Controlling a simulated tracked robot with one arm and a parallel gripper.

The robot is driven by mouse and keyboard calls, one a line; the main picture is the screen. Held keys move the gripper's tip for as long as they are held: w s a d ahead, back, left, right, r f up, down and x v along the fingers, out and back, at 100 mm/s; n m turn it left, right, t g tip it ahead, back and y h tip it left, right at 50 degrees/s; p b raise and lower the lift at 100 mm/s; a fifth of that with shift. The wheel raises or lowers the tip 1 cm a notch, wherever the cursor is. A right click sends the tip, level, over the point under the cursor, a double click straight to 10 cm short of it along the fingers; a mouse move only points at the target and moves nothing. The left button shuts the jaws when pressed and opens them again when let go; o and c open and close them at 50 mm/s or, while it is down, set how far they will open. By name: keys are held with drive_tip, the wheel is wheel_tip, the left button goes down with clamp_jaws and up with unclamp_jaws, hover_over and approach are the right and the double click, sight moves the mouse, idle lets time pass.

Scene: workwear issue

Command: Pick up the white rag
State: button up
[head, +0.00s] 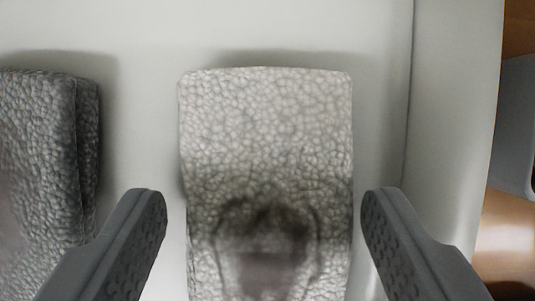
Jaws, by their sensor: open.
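The white rag (268,125) is a folded, pebbly-textured cloth lying in a pale tray (290,30), in the middle of the head view. A dark shadow falls across its lower part, and its near end runs out of the picture. My gripper (262,212) is open, with one grey finger to the left of the rag and the other to its right. A small gap shows between each finger and the cloth in the picture. I cannot tell how high the fingers are above the tray floor.
A dark grey folded cloth (35,150) lies in the tray at the left, cut off by the picture edge. The tray's raised wall (450,120) runs down the right side. Beyond it are a brown surface (518,25) and a grey object (515,125).

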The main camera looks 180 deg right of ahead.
drive_tip(key=shift+w+f, duration=0.2)
drive_tip(key=shift+f, duration=0.15)
drive_tip(key=shift+f, duration=0.1)
drive_tip(key=c, duration=0.8)
drive_tip(key=shift+o, duration=0.2)
drive_tip(key=shift+r+b, duration=0.4)
drive_tip(key=shift+r, duration=1.5)
drive_tip(key=s+d+b, duration=0.1)
drive_tip(key=s+d, duration=0.2)
drive_tip(key=s, duration=0.4)
drive_tip(key=s+d+r+b, duration=0.1)
drive_tip(key=s+d, duration=0.3)
drive_tip(key=s, duration=0.3)
drive_tip(key=shift+s+r, duration=0.2)
